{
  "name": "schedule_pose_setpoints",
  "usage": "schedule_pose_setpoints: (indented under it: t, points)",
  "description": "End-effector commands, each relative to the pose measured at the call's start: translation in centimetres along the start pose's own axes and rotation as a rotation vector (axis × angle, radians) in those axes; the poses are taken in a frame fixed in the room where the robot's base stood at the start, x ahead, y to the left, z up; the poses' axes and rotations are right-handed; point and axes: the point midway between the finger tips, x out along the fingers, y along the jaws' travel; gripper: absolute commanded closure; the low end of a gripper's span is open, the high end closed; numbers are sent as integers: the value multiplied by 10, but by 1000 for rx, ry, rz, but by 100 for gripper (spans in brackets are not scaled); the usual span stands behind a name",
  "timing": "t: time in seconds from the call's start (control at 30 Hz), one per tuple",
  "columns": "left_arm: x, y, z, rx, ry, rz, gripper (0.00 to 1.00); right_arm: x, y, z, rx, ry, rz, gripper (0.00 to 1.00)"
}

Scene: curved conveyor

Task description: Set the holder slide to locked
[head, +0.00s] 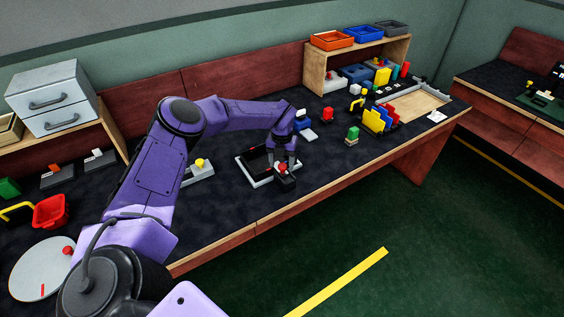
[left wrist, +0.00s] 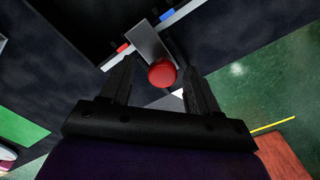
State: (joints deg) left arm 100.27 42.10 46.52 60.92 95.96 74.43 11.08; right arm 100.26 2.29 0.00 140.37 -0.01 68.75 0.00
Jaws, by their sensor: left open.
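The holder (head: 250,176) is a black unit with a pale edge near the front of the dark table. Its slide shows in the left wrist view as a grey bar (left wrist: 148,42) with a round red knob (left wrist: 162,74). A red mark (left wrist: 123,48) and a blue mark (left wrist: 166,16) lie on the pale strip either side of the bar. My left gripper (head: 284,166) is over the holder's right end, pointing down. In the wrist view its open fingers stand either side of the knob; I cannot tell whether they touch it. My right gripper is not in view.
A grey block with a yellow knob (head: 200,164) sits left of the holder. A wooden shelf (head: 314,68) is at the back. The table's front edge is close to the holder.

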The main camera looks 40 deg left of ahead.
Motion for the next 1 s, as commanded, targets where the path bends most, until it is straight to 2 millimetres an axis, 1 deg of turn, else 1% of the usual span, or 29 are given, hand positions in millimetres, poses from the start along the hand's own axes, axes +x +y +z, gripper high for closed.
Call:
schedule_pose_setpoints:
  t: [0.07, 0.13, 0.3, 0.4, 0.5, 0.63, 1.0]
  points:
    - [-8, 0, 2, 0, -5, -2, 39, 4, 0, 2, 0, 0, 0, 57]
    - [-21, 0, 2, 0, -5, -4, 39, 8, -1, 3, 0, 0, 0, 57]
    - [-63, 0, 2, -1, -6, -3, 39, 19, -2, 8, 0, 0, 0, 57]
    - [-83, 1, 2, -1, -5, -2, 39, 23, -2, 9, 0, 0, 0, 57]
    - [-96, 1, 2, 0, -3, -1, 39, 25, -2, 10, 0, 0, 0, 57]
    - [-103, 1, 1, -1, -1, -1, 39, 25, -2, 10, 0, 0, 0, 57]
    - [-103, 1, 1, 0, -1, -1, 39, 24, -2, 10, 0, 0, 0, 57]
